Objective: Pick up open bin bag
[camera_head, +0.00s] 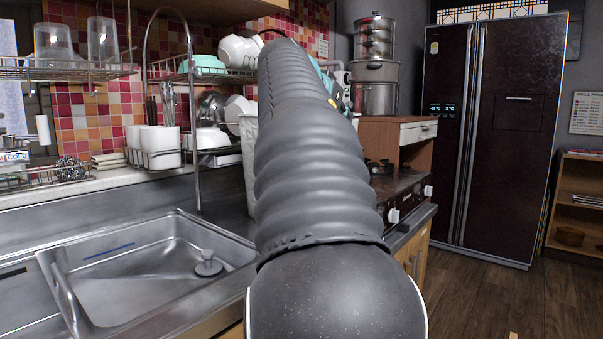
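I cannot make out an open bin bag in this view. A pale, textured upright thing (249,160) stands on the counter just left of my arm and is partly covered by it; I cannot tell what it is. My thick grey arm fills the middle of the picture and reaches away toward the counter's far end. Small teal and grey parts, which look like my wrist, show at its far right edge. My gripper's fingers cannot be made out, so whether they are open or shut, or hold anything, does not show.
A steel sink (150,270) lies at the lower left. Wire racks with glasses, cups and bowls (205,65) hang above it. A stove (400,190), stacked steel pots (375,60) and a dark fridge (500,130) stand to the right.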

